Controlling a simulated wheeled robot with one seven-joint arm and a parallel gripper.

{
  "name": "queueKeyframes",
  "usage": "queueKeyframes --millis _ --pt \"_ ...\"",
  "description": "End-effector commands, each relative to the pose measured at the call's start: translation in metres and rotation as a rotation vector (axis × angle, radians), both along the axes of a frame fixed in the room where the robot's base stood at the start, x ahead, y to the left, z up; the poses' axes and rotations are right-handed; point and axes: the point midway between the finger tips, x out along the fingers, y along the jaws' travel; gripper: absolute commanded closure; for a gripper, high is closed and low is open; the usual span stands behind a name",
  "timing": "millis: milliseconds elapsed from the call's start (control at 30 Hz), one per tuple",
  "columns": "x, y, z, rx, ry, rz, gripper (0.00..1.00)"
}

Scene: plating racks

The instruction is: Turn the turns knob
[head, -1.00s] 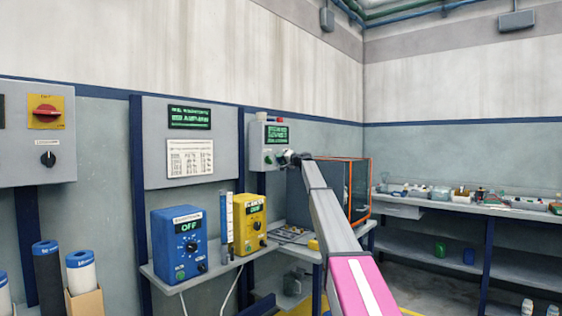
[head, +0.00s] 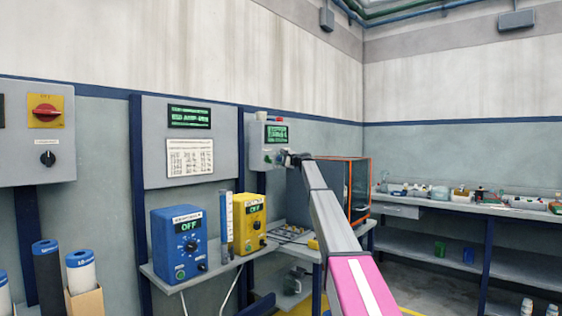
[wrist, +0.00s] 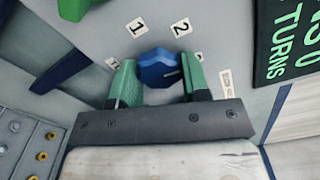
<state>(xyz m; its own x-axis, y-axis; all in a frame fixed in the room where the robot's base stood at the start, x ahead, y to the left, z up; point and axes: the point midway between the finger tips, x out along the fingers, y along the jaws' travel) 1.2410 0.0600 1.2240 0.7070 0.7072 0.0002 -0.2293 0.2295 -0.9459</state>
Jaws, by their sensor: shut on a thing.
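The turns knob (wrist: 160,68) is a blue knob on a grey panel, seen in the wrist view. White number labels (wrist: 180,27) sit around it, with 1 and 2 readable. My gripper (wrist: 158,80) has a green finger on each side of the knob and is shut on it. A black display (wrist: 291,40) with green text including "TURNS" is at the right. In the head view the grey control box (head: 256,143) with its green-lit display (head: 276,133) is on the wall, and my gripper (head: 286,159) is at its front, too small there for detail.
A green part (wrist: 75,8) is near the knob in the wrist view. In the head view a blue unit (head: 179,243) and a yellow unit (head: 249,223) stand on a shelf below. An orange-edged enclosure (head: 357,190) is behind my arm.

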Motion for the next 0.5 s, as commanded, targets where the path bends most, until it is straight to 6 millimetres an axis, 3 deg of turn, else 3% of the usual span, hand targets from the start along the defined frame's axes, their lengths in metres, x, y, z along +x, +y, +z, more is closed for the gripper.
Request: queueKeyframes --millis 500 --pt "-0.0014 -0.0002 -0.0026 0.26 0.263 0.001 0.81"
